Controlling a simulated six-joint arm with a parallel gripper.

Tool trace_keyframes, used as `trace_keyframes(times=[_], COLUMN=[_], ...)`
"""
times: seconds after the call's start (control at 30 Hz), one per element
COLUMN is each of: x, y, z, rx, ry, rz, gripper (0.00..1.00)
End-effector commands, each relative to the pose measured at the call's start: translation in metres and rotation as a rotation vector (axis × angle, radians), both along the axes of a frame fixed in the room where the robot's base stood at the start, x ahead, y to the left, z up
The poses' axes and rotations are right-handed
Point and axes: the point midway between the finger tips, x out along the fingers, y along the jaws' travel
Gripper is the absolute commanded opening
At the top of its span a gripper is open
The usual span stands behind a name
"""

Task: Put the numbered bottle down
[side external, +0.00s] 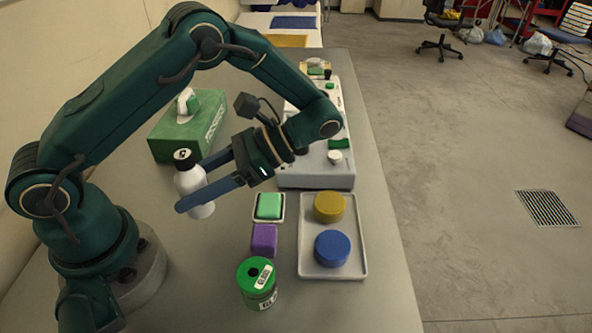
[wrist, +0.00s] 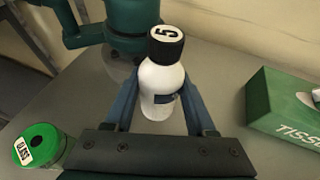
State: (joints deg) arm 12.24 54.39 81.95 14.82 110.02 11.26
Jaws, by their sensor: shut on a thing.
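The numbered bottle (side external: 187,181) is white with a black cap, and it is upright. In the wrist view the bottle (wrist: 162,88) shows a white label with a black 5 on its cap. My gripper (side external: 192,188) is shut on the bottle's body, with one blue finger on each side; the fingers also show in the wrist view (wrist: 160,82). The near finger hides part of the lower body in the side view. I cannot tell whether its base touches the grey table (side external: 215,270) or hangs just above it.
A green tissue box (side external: 180,133) stands behind the bottle. A green labelled can (side external: 257,284), a purple block (side external: 264,240), a green block in a small dish (side external: 269,206) and a white tray (side external: 333,269) with yellow and blue discs stand to the right. A grey device (side external: 315,178) lies behind them.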

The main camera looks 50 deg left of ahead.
Motion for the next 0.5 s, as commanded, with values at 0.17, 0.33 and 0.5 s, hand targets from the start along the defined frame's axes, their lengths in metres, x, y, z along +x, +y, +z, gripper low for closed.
trace_keyframes(times=[0.17, 0.33, 0.5], x=[-0.006, 0.001, 0.022], y=[-0.047, -0.092, -0.132], z=[0.006, 0.020, 0.043], rx=[-0.001, 0.000, 0.001], ry=[0.001, -0.001, -0.004], rz=[0.438, 0.822, 1.182], gripper=[0.00, 0.00, 0.00])
